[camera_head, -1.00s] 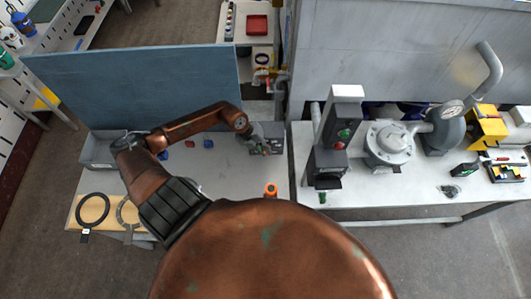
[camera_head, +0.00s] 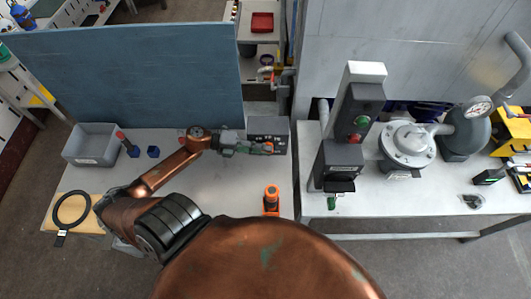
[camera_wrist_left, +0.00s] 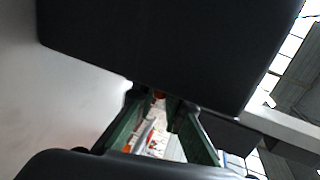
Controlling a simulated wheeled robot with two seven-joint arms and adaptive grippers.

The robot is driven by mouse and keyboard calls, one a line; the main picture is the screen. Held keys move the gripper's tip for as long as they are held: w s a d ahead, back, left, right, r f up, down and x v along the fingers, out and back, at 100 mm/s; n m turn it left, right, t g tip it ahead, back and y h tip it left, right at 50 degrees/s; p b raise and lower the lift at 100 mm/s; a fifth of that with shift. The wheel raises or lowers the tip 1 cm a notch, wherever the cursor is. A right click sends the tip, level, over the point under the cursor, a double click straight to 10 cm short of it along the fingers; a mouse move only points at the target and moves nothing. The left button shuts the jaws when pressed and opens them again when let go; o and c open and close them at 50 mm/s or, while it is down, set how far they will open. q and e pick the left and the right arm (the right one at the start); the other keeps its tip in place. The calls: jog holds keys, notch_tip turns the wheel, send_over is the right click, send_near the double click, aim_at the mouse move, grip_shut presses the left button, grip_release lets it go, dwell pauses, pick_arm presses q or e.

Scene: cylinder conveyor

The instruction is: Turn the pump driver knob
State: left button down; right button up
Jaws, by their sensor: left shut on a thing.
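The pump driver (camera_head: 281,126) is a dark grey box with a row of small controls on its front, at the back right of the left bench. My left gripper (camera_head: 267,148), with green fingers, reaches in from the left along its front. Its fingertips are shut on a small orange-red knob low on that front. In the left wrist view the green fingers (camera_wrist_left: 160,112) converge below a large dark surface, with a bit of orange at their tips. The knob is mostly hidden by the fingers, so its angle cannot be told. My right gripper is not in view.
An orange-and-black tool (camera_head: 271,200) stands on the bench in front of the driver. A grey bin (camera_head: 92,146), blue pieces and a black ring (camera_head: 71,208) lie left. A control post (camera_head: 352,115) and a pump (camera_head: 407,147) stand on the right bench. A blue panel (camera_head: 125,75) rises behind.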

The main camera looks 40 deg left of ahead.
pick_arm(q)
jog(key=shift+f+t+h+b, duration=0.2)
jog(key=shift+t+h+b, duration=0.25)
jog(key=shift+b, duration=0.35)
jog(key=c, duration=2)
grip_release()
jog(key=shift+r, duration=0.1)
jog(key=shift+v, duration=3.75)
